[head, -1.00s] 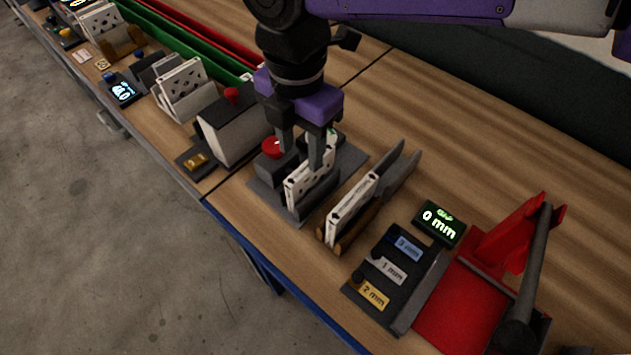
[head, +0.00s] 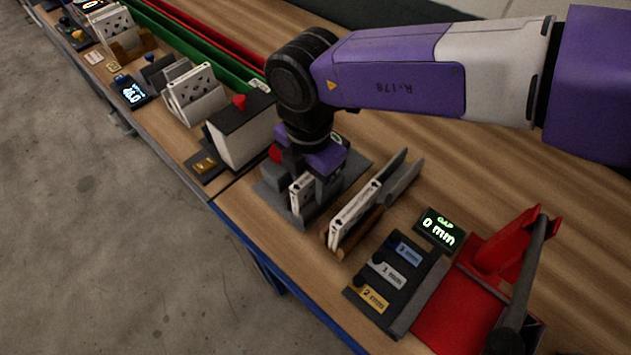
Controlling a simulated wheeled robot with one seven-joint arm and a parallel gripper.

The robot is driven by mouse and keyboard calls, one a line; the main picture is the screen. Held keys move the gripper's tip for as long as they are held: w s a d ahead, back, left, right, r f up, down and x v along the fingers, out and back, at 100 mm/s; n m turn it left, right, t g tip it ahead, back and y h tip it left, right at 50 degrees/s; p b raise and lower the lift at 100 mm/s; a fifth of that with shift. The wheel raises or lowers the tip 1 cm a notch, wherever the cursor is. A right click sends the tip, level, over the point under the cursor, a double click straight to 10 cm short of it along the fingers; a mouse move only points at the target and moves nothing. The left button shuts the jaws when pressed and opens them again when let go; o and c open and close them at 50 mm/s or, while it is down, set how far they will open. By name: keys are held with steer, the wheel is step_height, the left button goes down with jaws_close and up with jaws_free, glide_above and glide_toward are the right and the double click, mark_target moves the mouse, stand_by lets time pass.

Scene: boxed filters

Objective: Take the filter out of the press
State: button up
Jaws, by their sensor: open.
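The press (head: 268,190) is a grey fixture on a flat grey base, with a red knob (head: 275,153) at its left. A white filter (head: 301,197) with dark spots stands upright in it, partly hidden by my gripper. My gripper (head: 308,180), under a purple and black wrist, points down low over the press. Its jaws are open, with the fingers down at the filter. The fingertips are largely hidden, so I cannot tell whether they touch it.
A rack (head: 376,217) holding another white filter stands just right of the press. Labelled blocks (head: 388,277), a "0 mm" display (head: 439,230) and a red lever device (head: 460,310) are further right.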

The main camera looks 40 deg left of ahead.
jaws_close()
